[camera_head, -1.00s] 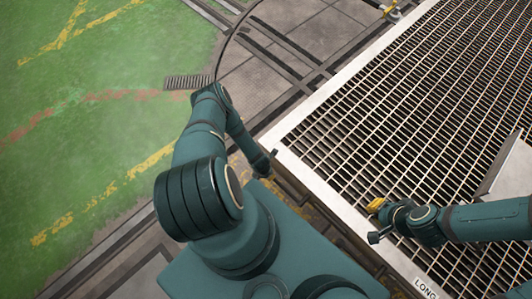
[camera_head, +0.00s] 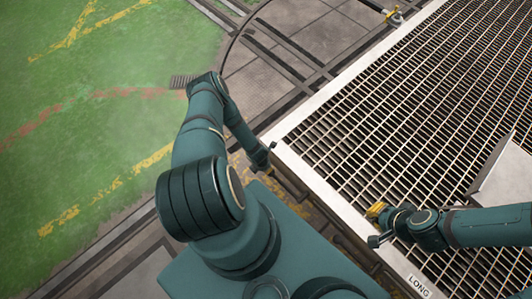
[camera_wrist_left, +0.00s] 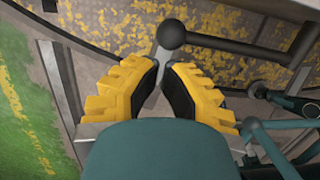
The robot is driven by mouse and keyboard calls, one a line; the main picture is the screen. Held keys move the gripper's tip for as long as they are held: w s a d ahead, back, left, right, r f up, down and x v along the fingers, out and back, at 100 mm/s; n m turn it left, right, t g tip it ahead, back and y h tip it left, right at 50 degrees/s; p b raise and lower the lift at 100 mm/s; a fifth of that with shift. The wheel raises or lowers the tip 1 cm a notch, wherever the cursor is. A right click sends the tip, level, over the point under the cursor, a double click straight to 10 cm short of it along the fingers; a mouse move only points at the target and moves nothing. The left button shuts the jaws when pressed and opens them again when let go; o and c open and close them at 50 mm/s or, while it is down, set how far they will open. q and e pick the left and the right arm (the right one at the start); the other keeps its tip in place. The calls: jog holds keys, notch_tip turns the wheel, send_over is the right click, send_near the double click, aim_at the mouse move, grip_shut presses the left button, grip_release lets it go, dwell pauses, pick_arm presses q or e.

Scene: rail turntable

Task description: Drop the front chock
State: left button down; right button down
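I cannot make out a front chock for certain. In the left wrist view, the yellow, black-padded fingers of my left gripper (camera_wrist_left: 163,68) have a narrow gap. A grey metal lever (camera_wrist_left: 165,52) topped by a dark ball knob (camera_wrist_left: 171,34) lies in line with that gap; whether the pads touch it is unclear. In the head view, my left gripper (camera_head: 268,175) is small and low beside the near corner of the grating, mostly hidden by its wrist. My right gripper (camera_head: 376,211) shows yellow fingers over the grating's near edge; nothing is visibly held, and its opening is unclear.
The large metal grating (camera_head: 400,130) with a pale border fills the right. A grey plate (camera_head: 508,170) lies on it at the right edge. Rails (camera_head: 290,50) cross the paving; green floor (camera_head: 90,110) is open at left.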

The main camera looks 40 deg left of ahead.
pick_arm(q)
notch_tip(320, 180, up, 8)
jog(key=s+a+p, duration=0.1)
jog(key=p, duration=0.1)
dwell(0.6)
jog(key=w+d+r+m+h, duration=0.1)
jog(key=w+d+r+m, duration=0.2)
jog(key=d+r+m, duration=0.45)
jog(key=w+d+r+m+h, duration=0.1)
jog(key=w+d+r+m, duration=0.3)
jog(key=r+m, duration=0.55)
jog(key=s+d+r+m, duration=0.3)
jog(key=d+r+m, duration=0.2)
jog(key=m, duration=0.3)
jog(key=s+d+r+m+h, duration=0.1)
jog(key=s+d+r+m, duration=0.2)
jog(key=d+r+m, duration=0.3)
notch_tip(320, 180, up, 2)
jog(key=shift+s+d+r+m+h, duration=0.2)
jog(key=shift+s+d+m+h, duration=0.1)
jog(key=shift+m, duration=0.9)
